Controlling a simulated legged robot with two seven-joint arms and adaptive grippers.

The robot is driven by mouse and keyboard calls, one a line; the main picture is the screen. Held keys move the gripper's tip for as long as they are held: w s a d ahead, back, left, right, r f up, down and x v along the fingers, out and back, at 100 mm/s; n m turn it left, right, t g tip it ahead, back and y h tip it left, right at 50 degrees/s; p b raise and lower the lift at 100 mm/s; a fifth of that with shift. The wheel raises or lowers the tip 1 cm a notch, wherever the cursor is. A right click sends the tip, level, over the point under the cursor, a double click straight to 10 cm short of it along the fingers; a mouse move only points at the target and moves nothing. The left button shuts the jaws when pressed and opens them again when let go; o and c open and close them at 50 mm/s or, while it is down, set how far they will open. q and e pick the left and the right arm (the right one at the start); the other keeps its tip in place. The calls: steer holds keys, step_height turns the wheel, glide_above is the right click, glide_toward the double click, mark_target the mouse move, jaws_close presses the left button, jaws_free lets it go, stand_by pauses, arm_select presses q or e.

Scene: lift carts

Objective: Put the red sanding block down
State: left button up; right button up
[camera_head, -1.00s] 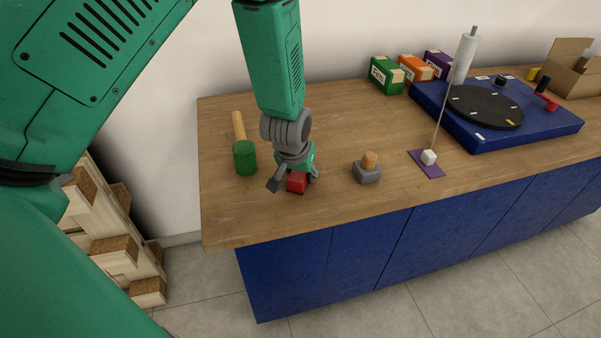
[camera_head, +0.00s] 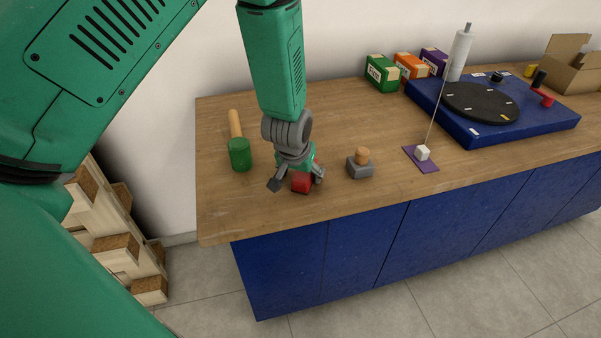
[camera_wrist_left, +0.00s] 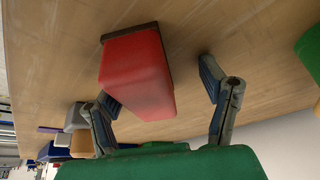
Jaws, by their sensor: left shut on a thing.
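The red sanding block (camera_head: 301,183) is in my left gripper (camera_head: 296,184), low over the near left part of the wooden bench top. In the left wrist view, the red block (camera_wrist_left: 138,72) with its dark base sits between the fingers of the left gripper (camera_wrist_left: 158,92), which is shut on it. It lies nearer the left finger in that view. Whether its base touches the bench is hard to tell. My right gripper is not in view.
A green-headed mallet (camera_head: 240,153) lies left of the gripper. A grey block with a wooden knob (camera_head: 359,168) stands close on the right. Further right are a purple mat (camera_head: 429,166) and a blue turntable base (camera_head: 490,128). Bare bench top (camera_head: 335,120) lies behind.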

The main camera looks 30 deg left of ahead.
arm_select(q)
steer(key=shift+s+d+f, duration=0.15)
steer(key=shift+d, duration=0.25)
steer(key=shift+s+d+f, duration=0.1)
steer(key=shift+s+d, duration=0.05)
steer(key=shift+d, duration=0.2)
steer(key=shift+s+a, duration=0.15)
steer(key=shift+a, duration=0.2)
steer(key=shift+d, duration=0.1)
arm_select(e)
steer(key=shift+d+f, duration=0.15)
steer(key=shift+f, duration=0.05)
arm_select(q)
steer(key=shift+r+b, duration=0.2)
steer(key=shift+b, duration=0.15)
steer(key=a+p+v, duration=0.1)
steer(key=v, duration=1.3)
steer(key=shift+d, duration=0.2)
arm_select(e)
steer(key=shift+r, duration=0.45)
arm_select(q)
steer(key=shift+r, duration=0.1)
